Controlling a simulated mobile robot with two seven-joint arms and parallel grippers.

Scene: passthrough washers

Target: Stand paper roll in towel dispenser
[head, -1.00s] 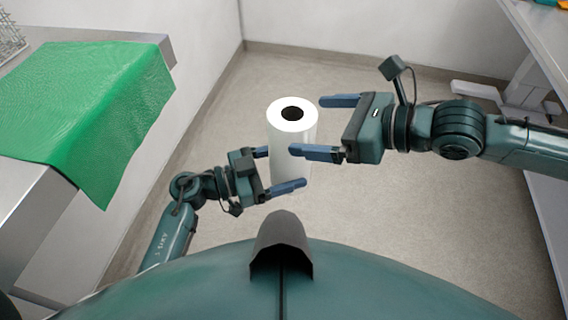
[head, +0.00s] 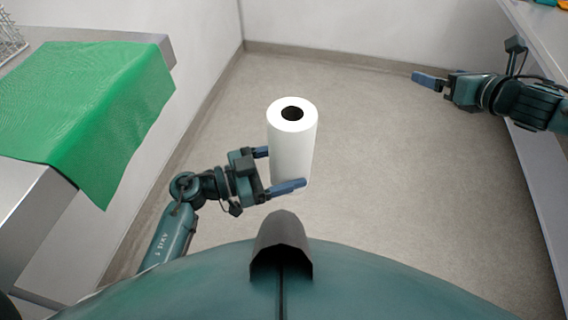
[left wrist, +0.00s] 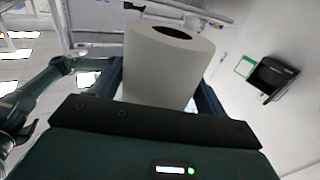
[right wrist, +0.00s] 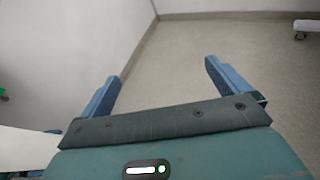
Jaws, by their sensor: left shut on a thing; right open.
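The white paper roll (head: 292,140) stands upright in the air in front of me, its dark core hole facing up. My left gripper (head: 284,168) is shut on its lower part, one finger on each side. The roll (left wrist: 165,70) also rises between the fingers in the left wrist view. My right gripper (head: 422,77) is open and empty, well to the right of the roll. Its two blue fingers stand wide apart in the right wrist view (right wrist: 162,72). No towel dispenser can be made out for certain; a dark box (left wrist: 272,79) hangs on the wall in the left wrist view.
A metal table (head: 40,215) with a green cloth (head: 95,105) and a wire rack (head: 8,40) stands at left. Another table (head: 540,40) is at the right edge, close to my right arm. The floor (head: 390,200) between them is clear.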

